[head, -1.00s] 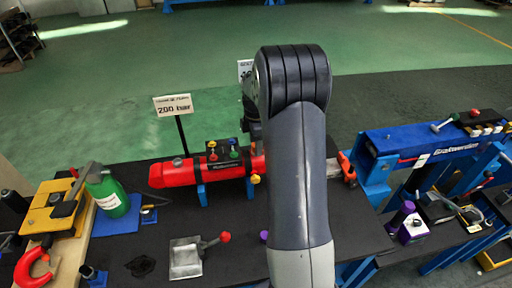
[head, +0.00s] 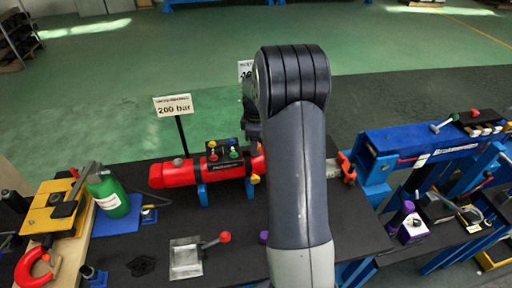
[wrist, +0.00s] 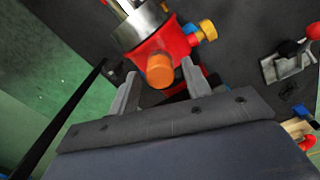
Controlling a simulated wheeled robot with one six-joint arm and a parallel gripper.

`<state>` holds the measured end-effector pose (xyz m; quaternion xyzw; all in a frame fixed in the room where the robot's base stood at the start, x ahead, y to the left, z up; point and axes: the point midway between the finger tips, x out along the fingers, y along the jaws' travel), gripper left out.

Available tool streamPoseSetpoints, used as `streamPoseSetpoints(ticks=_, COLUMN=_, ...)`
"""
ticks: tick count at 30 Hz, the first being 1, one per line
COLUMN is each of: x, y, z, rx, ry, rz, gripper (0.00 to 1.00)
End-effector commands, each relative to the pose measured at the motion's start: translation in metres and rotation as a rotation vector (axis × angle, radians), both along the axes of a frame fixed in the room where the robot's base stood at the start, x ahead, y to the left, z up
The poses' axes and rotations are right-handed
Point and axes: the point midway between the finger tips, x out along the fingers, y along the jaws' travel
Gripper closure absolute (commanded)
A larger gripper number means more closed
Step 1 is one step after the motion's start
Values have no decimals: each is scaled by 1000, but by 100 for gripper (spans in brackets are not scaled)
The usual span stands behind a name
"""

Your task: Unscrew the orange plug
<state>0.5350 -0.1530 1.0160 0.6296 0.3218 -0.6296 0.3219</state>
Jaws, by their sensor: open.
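The orange plug (wrist: 160,71) shows in the wrist view as a short round stub on the red cylinder end (wrist: 172,42). My gripper (wrist: 159,69) is open, with one finger to the left of the plug and the other to its right. A gap shows between the plug and the left finger; the right finger is closer, and I cannot tell if it touches. The plug and my gripper are hidden there.
A valve block with coloured knobs (head: 224,154) sits on the cylinder, and a yellow knob (wrist: 208,30) is near the plug. A "200 bar" sign (head: 173,105) stands behind. A green bottle (head: 108,194) and a small metal plate with a red-knobbed lever (head: 186,258) are left.

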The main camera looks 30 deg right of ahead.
Motion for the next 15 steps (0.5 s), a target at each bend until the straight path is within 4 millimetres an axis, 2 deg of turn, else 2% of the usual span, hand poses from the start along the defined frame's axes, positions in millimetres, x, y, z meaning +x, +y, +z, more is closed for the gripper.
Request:
streamPoseSetpoints(ticks=5, x=0, y=0, z=0, rx=0, ry=0, rz=-71, gripper=54)
streamPoseSetpoints(ticks=15, x=0, y=0, z=0, rx=0, ry=0, rz=-421, gripper=54)
